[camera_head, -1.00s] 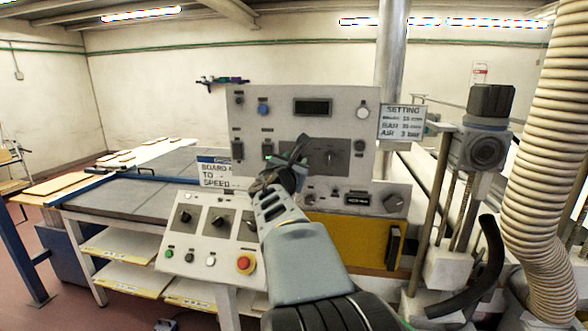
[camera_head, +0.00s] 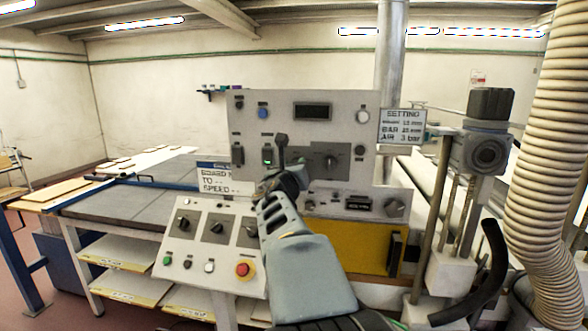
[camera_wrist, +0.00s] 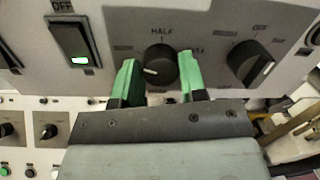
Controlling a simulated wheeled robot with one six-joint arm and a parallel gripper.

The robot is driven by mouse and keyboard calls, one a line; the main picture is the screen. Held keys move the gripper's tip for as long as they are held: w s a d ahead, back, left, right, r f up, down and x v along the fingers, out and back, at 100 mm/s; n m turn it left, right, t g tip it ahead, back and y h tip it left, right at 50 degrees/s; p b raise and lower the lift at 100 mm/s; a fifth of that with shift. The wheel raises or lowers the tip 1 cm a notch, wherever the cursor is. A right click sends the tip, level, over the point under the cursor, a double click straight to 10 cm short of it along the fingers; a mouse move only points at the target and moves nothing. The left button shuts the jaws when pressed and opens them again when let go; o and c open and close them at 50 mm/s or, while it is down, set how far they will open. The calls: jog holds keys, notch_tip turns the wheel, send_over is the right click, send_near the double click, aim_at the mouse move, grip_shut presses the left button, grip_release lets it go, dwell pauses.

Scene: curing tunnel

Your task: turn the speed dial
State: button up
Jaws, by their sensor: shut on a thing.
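In the wrist view, a round black dial (camera_wrist: 160,64) with a white pointer mark sits on the grey panel under the word HALF. The pointer faces left and slightly down. A further label to its right is partly covered by a finger. My gripper (camera_wrist: 160,76) has one green fingertip on each side of this dial and is shut on it. In the head view, my gripper (camera_head: 291,158) is at the lower middle of the upright control panel (camera_head: 290,92). It hides the dial there.
A second black knob (camera_wrist: 252,64) is close to the right of my gripper. A lit green rocker switch (camera_wrist: 72,42) is at the left. Below the panel, a sloped console has several knobs and a red stop button (camera_head: 243,269). A ribbed hose (camera_head: 545,170) hangs at the right.

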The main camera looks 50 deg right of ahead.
dwell(0.3)
jog(key=o, duration=0.9)
jog(key=b+v, duration=0.1)
jog(key=v, duration=1.2)
jog(key=shift+s+a, duration=0.2)
jog(key=shift+a, duration=0.15)
